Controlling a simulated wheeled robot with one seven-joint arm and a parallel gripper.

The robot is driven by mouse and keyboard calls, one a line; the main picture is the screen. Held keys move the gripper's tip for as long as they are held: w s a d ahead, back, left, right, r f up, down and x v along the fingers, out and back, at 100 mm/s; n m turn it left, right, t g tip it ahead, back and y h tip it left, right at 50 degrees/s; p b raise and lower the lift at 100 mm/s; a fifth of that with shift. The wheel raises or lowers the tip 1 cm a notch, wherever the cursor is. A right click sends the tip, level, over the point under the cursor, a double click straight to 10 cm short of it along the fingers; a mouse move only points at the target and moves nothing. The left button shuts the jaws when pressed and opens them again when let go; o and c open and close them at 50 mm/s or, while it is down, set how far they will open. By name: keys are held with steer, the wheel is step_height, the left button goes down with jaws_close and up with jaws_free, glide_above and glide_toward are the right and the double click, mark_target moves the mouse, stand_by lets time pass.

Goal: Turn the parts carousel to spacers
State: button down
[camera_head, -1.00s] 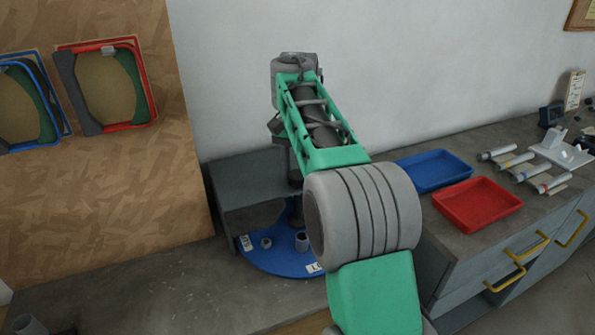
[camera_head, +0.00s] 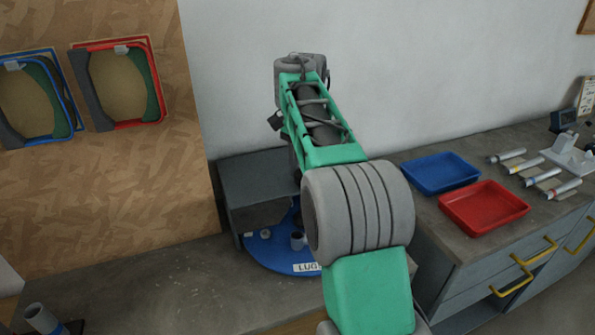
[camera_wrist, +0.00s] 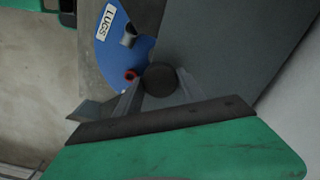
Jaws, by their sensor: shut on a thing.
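The parts carousel is a blue disc (camera_head: 262,254) under a grey box-like cover (camera_head: 255,190). A white label reading LUGS (camera_head: 307,267) is at its front edge, and it also shows in the wrist view (camera_wrist: 109,20). A grey cup-like part (camera_head: 297,240) and a small round part (camera_head: 265,233) sit on the disc. In the wrist view a red ring-like part (camera_wrist: 131,75) is beside my gripper (camera_wrist: 157,86). My gripper is shut on a dark round knob (camera_wrist: 159,77) by the disc. My arm hides the right side of the carousel. No spacers label is readable.
A blue tray (camera_head: 440,187) and a red tray (camera_head: 484,223) lie on the counter to the right, with several tubes (camera_head: 526,165) beyond. Two frames (camera_head: 122,85) hang on the board at left. The cover stands close around the disc.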

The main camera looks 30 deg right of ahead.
steer(key=shift+m, duration=3.8)
steer(key=shift+m+p, duration=0.65)
steer(key=shift+m, duration=2.95)
steer(key=c, duration=0.7)
jaws_free()
step_height(320, 180, up, 8)
steer(key=p, duration=0.7)
